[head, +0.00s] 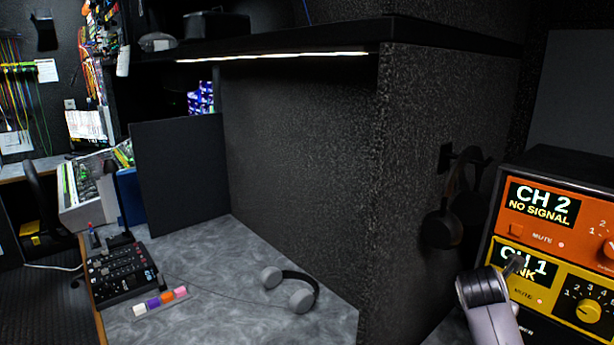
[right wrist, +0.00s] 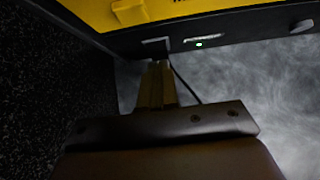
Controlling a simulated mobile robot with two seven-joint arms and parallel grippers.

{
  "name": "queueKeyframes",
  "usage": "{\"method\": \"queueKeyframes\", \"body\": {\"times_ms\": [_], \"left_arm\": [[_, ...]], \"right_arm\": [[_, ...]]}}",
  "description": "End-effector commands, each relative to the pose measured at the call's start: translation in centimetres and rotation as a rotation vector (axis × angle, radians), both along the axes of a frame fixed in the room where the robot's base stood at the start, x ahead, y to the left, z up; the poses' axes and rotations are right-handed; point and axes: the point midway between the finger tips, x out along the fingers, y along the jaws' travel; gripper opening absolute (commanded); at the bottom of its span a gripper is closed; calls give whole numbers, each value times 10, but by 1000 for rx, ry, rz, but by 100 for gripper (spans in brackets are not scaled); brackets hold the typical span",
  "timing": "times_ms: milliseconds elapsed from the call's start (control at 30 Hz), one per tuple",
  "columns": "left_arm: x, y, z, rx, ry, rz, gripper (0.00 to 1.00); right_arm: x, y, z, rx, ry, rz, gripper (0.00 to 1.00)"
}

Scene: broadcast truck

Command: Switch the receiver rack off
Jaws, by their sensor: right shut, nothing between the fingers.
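The receiver rack (head: 548,240) stands at the right in the head view. Its orange upper unit reads "CH 2 NO SIGNAL". Its yellow lower unit shows "CH 1", with the line below partly hidden by my right gripper (head: 514,265). In the right wrist view, the black strip (right wrist: 240,37) under the yellow unit carries a small dark rectangular part (right wrist: 156,43), perhaps a switch, and a lit green light (right wrist: 199,44). My shut, empty right gripper (right wrist: 158,66) has its tips just below the rectangular part; I cannot tell if they touch. My left gripper is not in view.
A dark textured panel (head: 398,200) stands left of the rack, with dark headphones (head: 450,210) hanging on it. Grey headphones (head: 290,288) and a small mixer (head: 122,272) lie on the grey desk (head: 235,270). A thin cable (right wrist: 187,86) hangs beside my right gripper.

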Motion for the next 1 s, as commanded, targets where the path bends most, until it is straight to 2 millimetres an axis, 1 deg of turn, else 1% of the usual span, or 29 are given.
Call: {"method": "queueKeyframes", "body": {"times_ms": [1000], "left_arm": [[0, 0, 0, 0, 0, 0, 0]], "right_arm": [[7, -8, -12, -2, 0, 0, 0]]}}
